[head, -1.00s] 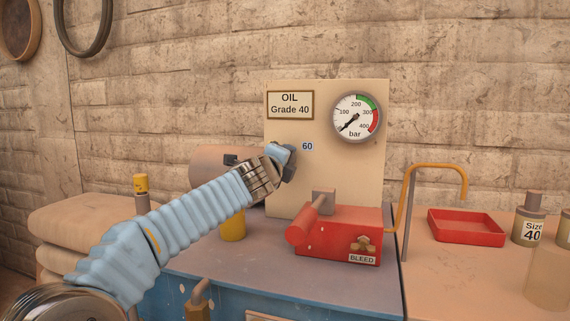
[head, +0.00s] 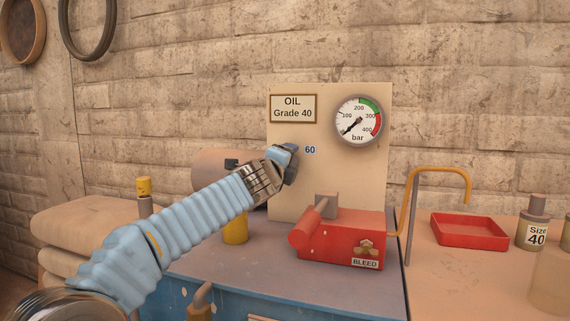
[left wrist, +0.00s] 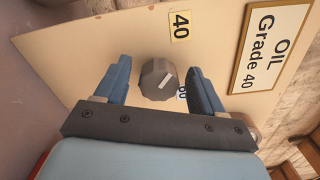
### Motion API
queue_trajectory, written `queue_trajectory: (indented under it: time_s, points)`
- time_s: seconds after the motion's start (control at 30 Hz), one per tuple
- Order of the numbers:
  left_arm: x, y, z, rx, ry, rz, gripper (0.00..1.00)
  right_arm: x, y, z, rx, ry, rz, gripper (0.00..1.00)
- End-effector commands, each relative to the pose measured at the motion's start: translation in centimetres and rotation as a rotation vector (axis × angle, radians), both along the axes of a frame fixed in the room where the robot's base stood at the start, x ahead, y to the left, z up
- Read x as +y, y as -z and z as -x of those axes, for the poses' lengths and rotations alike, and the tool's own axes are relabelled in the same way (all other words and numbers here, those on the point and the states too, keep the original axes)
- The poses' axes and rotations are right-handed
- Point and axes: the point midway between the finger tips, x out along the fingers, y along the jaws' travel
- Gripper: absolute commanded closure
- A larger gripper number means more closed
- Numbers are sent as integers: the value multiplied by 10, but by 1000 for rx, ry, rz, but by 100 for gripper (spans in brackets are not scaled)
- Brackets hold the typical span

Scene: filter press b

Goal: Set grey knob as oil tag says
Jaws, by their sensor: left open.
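The oil tag (head: 293,108) reads "OIL Grade 40".
A pressure gauge (head: 359,120) is at the panel's upper right. A red pump block (head: 345,245) with a lever and a BLEED label stands below. A bent yellow pipe (head: 440,168), a red tray (head: 468,231) and a "Size 40" bottle (head: 535,234) are at the right.

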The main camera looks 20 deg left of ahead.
Motion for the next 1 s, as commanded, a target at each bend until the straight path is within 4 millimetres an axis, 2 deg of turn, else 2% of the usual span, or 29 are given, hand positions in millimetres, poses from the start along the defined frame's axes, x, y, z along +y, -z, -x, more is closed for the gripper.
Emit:
queue_trajectory:
  time_s: [0.17, 0.27, 0.5, 0.7, 0.83, 1.0]
  points:
    - [-1, 2, 12, -1, 1, 0, 31, -1, 8, -1, -1, 3, 2, 57]
    - [1, 4, 31, -3, 2, 0, 31, -4, 18, -2, -3, 7, 6, 57]
    - [3, 3, 91, -3, 1, 1, 31, -10, 34, -4, -7, 18, 15, 57]
    - [4, 1, 126, -1, 0, 1, 31, -12, 38, -5, -9, 22, 18, 57]
    - [5, 1, 136, 0, 0, 0, 31, -13, 39, -5, -10, 22, 20, 57]
    - [5, 0, 139, 0, 0, 0, 31, -13, 39, -5, -10, 23, 20, 57]
